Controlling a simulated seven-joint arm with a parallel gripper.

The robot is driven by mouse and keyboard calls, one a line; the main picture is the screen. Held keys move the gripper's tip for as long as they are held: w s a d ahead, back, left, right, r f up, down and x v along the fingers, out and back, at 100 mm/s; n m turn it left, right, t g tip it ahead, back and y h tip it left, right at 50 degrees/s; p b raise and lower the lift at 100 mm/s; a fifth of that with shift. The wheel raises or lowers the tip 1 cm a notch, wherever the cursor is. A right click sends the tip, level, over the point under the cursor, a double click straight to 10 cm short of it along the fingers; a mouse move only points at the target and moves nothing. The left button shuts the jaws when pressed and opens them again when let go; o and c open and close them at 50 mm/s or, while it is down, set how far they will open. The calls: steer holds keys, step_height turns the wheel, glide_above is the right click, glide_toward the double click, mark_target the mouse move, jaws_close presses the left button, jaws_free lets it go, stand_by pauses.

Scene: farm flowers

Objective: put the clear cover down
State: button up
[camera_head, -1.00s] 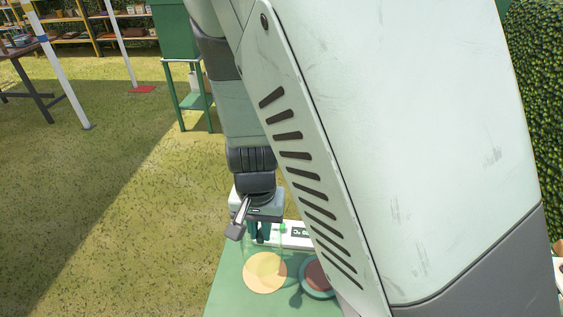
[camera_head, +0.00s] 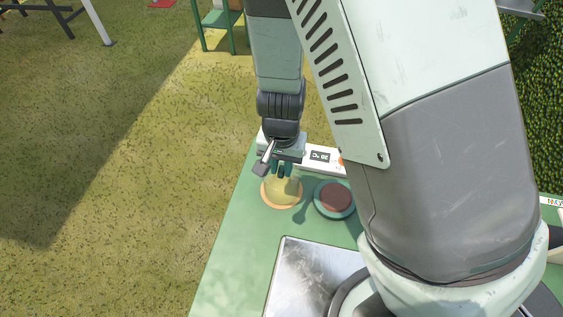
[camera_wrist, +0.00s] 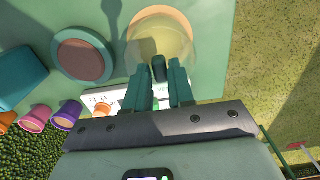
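The clear cover (camera_wrist: 165,30) is a see-through dome with a dark green knob (camera_wrist: 158,68). My gripper (camera_wrist: 160,76) has its two green fingers on either side of the knob and appears shut on it. In the head view my gripper (camera_head: 284,171) points down, with the faint cover (camera_head: 284,184) below its fingers. The cover is over a round tan disc (camera_head: 281,202) on the green table (camera_head: 230,255). Whether the cover's rim touches the disc or hangs just above it, I cannot tell.
A round teal dish with a brown-red centre (camera_head: 335,198) stands right beside the disc. A white device with a display (camera_head: 320,157) lies behind. A metal plate (camera_head: 305,275) is nearer. Small coloured pots (camera_wrist: 70,112) and a teal block (camera_wrist: 20,75) show in the wrist view.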

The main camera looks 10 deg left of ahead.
steer(key=shift+o, duration=1.4)
steer(key=shift+r, duration=0.1)
step_height(320, 180, up, 11)
steer(key=d+r+t+y, duration=0.1)
steer(key=d+r, duration=0.4)
steer(key=r, duration=0.3)
steer(key=d+r+t+y, duration=0.1)
steer(key=d+r, duration=0.4)
steer(key=r, duration=0.3)
steer(key=s+d+r+t+h, duration=0.2)
steer(key=s+d+r+t, duration=0.1)
steer(key=s+d+r, duration=0.5)
steer(key=shift+s+d+r+t, duration=0.15)
steer(key=shift+s+d+t, duration=0.25)
steer(key=shift+d, duration=0.65)
